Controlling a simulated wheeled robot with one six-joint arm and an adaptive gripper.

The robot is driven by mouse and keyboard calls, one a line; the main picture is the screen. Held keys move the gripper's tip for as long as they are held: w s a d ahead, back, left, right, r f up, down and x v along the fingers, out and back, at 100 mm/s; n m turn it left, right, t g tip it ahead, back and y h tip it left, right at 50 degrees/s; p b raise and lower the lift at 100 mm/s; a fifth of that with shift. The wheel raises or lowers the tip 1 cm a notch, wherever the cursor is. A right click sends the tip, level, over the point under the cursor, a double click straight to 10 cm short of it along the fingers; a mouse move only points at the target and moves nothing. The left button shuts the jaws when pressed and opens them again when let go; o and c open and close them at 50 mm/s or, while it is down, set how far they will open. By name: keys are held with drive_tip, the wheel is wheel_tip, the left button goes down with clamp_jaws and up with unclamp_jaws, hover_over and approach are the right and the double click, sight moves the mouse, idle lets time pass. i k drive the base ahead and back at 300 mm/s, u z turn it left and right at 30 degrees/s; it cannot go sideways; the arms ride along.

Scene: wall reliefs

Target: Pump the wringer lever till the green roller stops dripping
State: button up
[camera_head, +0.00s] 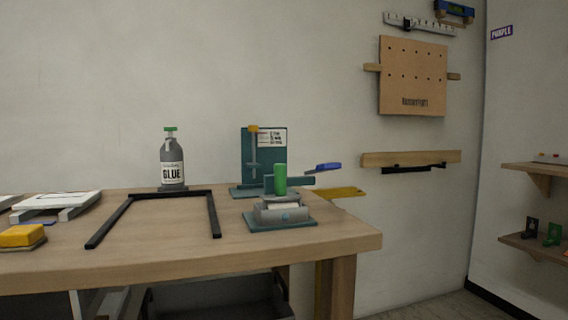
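The wringer (280,223) stands near the right end of the wooden workbench: a grey tray-like body on a teal base. A green roller (280,179) stands upright at its back. A lever with a blue handle (323,168) sticks out to the right, tilted slightly up; where its arm joins is partly hidden behind the roller. A small bluish spot shows on the front of the grey body; I cannot tell if it is water. No drips can be made out at this size. My gripper is not in view.
A teal stand (250,150) with a yellow-topped post is close behind the wringer. A glue bottle (173,160) and black frame (155,196) are to its left, with a yellow block (21,236) farther left. The workbench (240,255) ends just right of the wringer.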

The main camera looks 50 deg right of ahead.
sight(324, 167)
drive_tip(key=i, duration=0.4)
drive_tip(key=z, duration=2.05)
